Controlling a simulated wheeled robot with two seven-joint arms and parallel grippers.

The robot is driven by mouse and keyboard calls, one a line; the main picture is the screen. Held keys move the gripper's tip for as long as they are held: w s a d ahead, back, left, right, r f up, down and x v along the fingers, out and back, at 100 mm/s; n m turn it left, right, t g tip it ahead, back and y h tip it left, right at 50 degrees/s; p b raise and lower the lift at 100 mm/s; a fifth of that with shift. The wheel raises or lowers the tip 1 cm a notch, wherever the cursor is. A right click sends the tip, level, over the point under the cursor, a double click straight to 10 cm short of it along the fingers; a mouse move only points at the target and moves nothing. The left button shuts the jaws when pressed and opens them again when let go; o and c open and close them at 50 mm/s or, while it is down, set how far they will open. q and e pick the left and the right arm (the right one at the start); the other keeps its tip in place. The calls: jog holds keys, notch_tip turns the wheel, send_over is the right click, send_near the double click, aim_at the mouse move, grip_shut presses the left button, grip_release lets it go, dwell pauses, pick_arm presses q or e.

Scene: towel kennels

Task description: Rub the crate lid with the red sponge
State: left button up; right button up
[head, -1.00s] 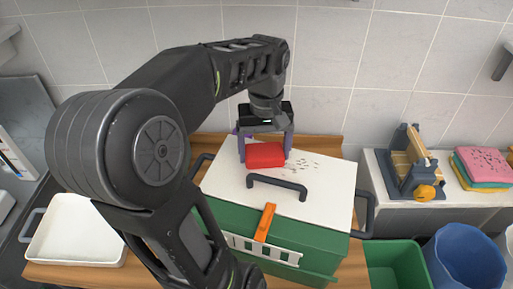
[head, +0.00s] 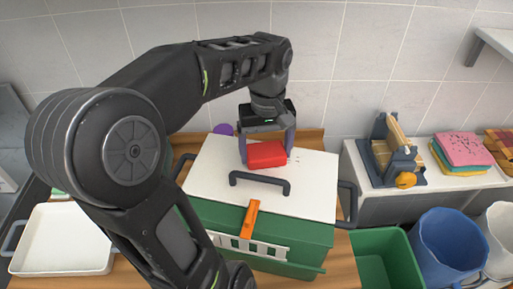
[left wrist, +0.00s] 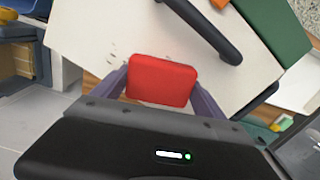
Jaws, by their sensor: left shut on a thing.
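The red sponge (head: 266,154) is held between the fingers of my left gripper (head: 268,150), at the back part of the white crate lid (head: 215,165). The sponge appears to touch the lid. In the left wrist view the sponge (left wrist: 160,80) sits between the two purple-grey fingers, with the lid (left wrist: 130,30) beyond it. A few small dark specks show on the lid beside the sponge. The lid has a dark handle (head: 260,181) in front of the sponge. The crate (head: 310,235) is green with an orange latch (head: 250,218). My right gripper is not in view.
A white tray (head: 62,268) lies at the left. A green bin (head: 385,262) and a blue bin (head: 445,248) stand at the right. Behind them, a side counter holds a blue-grey device (head: 398,158) and folded cloths (head: 462,150). A purple round thing (head: 223,129) is behind the lid.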

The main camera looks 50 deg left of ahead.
aim_at(284, 153)
pick_arm(q)
jog(key=shift+w+d, duration=0.15)
jog(key=shift+w+d+f, duration=0.1)
jog(key=shift+w+d, duration=0.45)
jog(key=shift+d, duration=0.25)
jog(key=shift+w+d+f, duration=0.1)
jog(key=shift+w+d, duration=0.4)
jog(key=shift+d, duration=0.25)
jog(key=shift+w+d+r, duration=0.1)
jog(key=shift+w+d, duration=0.5)
jog(key=shift+d, duration=0.15)
jog(key=shift+w+d+r, duration=0.1)
jog(key=shift+w+d, duration=0.45)
jog(key=shift+d, duration=0.2)
